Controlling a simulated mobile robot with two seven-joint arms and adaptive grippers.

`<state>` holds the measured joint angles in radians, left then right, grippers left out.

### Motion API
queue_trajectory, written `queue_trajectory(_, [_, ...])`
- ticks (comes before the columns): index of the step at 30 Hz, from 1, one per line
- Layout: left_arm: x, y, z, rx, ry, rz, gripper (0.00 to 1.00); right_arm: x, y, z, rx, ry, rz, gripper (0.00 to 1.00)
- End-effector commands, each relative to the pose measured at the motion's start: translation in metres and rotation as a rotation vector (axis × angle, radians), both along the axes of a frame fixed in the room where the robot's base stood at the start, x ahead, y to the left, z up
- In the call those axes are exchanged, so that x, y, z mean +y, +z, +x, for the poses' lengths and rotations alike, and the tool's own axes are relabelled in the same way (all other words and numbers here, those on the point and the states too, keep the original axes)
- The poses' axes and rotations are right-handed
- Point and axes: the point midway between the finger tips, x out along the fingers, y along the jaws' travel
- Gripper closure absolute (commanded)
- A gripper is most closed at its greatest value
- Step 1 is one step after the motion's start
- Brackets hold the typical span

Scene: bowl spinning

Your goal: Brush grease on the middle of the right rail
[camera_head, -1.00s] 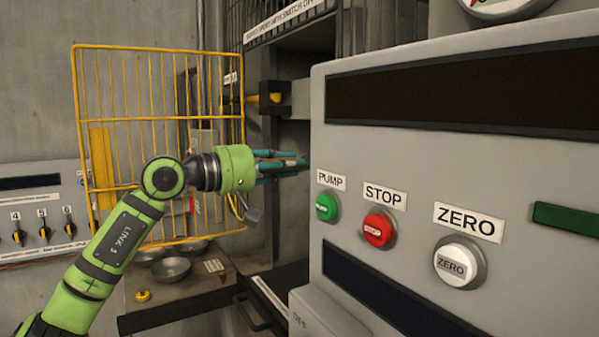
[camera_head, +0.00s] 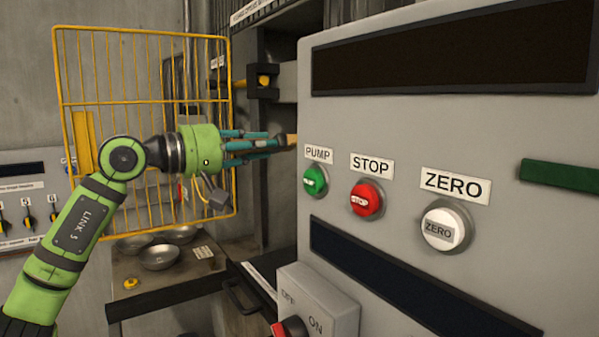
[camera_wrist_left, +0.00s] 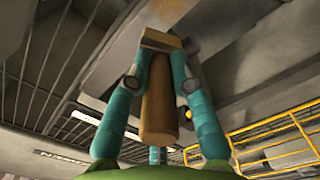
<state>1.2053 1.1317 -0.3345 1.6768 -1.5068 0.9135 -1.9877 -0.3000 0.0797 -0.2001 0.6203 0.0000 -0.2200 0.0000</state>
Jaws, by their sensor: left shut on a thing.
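My left gripper (camera_head: 268,145) has green and teal parts and reaches toward the gap behind the grey control panel. It is shut on a brush with a wooden handle; the brush's tan end (camera_head: 292,139) shows just past the fingertips at the panel's edge. In the left wrist view the brown brush handle (camera_wrist_left: 158,108) lies between the teal fingers, with a tan block at its far end close to grey metal parts. Whether the block touches them I cannot tell. I cannot single out the right rail. My right gripper is not in view.
The grey control panel (camera_head: 420,120) with PUMP, STOP and ZERO buttons fills the right side. A yellow wire gate (camera_head: 150,85) stands open behind my left arm. Metal bowls (camera_head: 160,257) sit on a bench below. An OFF/ON switch box (camera_head: 318,302) is low in front.

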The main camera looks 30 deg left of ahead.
Motion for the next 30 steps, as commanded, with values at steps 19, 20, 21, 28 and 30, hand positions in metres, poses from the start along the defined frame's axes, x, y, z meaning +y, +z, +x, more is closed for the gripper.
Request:
queue_trajectory(19, [-0.021, 0.004, 0.036, -0.007, -0.001, -0.008, 1.0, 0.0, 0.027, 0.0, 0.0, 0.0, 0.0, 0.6])
queue_trajectory(20, [-0.022, 0.003, 0.038, -0.006, -0.001, -0.007, 1.0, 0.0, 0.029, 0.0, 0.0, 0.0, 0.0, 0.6])
queue_trajectory(21, [-0.024, 0.003, 0.042, -0.007, 0.0, -0.007, 1.0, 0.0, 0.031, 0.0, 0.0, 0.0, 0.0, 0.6])
queue_trajectory(28, [-0.031, 0.002, 0.056, -0.013, 0.001, -0.008, 1.0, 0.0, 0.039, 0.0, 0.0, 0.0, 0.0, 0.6])
queue_trajectory(30, [-0.032, 0.001, 0.058, -0.013, 0.002, -0.008, 1.0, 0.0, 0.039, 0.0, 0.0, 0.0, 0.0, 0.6])
